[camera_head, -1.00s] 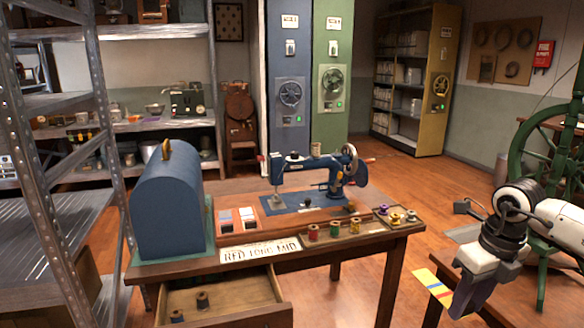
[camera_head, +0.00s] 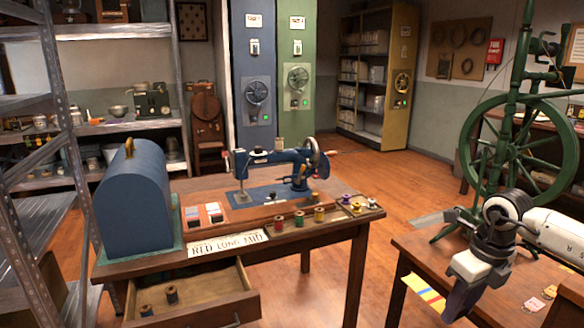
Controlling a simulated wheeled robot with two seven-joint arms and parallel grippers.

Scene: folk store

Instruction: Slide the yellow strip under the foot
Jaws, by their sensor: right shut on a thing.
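The yellow strip (camera_head: 422,290), with red and blue bands, hangs at the tip of my right gripper (camera_head: 449,301). My right gripper is shut on it, beside the left edge of the right-hand table. The blue sewing machine (camera_head: 275,160) stands on its wooden base on the middle table, well to the left of the gripper. Its foot is under the needle end (camera_head: 242,192) at the left and is too small to make out clearly. My left gripper is not in view.
A blue domed cover (camera_head: 138,205) stands left of the machine. Thread spools (camera_head: 319,214) line a tray at the table's right front. An open drawer (camera_head: 190,297) juts out at the front. A green spinning wheel (camera_head: 525,150) stands at the right.

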